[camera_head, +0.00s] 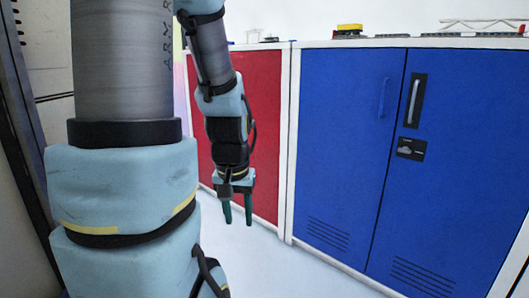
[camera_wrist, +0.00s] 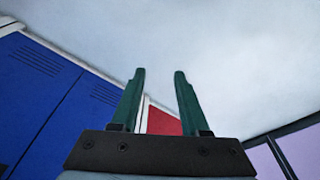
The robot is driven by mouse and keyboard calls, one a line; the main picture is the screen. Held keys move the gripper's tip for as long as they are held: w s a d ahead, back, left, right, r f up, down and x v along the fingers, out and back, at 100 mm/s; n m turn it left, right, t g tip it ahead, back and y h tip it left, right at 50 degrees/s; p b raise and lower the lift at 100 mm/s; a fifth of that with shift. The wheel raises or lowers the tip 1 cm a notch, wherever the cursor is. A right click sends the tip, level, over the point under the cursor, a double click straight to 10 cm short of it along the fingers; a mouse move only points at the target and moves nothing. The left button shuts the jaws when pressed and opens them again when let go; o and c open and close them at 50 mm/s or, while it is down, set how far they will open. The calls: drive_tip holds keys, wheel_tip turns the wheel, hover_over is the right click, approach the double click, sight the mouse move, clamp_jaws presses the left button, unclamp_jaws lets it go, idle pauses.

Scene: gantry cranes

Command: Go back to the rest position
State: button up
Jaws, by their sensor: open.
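My gripper (camera_head: 238,216) hangs down in front of the red cabinet (camera_head: 262,130) in the head view, its two green fingers apart with nothing between them. In the wrist view my gripper (camera_wrist: 160,78) shows the same two green fingers, open and empty, over pale floor. My arm fills the left part of the head view and hides part of the red cabinet.
A blue cabinet (camera_head: 340,140) with handles and vents stands right of the red one. On the cabinet tops lie a yellow block (camera_head: 349,28) and a white truss-like piece (camera_head: 485,24). Pale floor (camera_head: 262,262) is clear below the gripper.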

wheel_tip(320, 180, up, 29)
drive_tip(key=s+p, duration=0.1)
drive_tip(key=p, duration=2.7)
drive_tip(key=shift+s+a+f, duration=0.15)
drive_tip(key=shift+s+a, duration=0.15)
drive_tip(key=shift+a, duration=0.05)
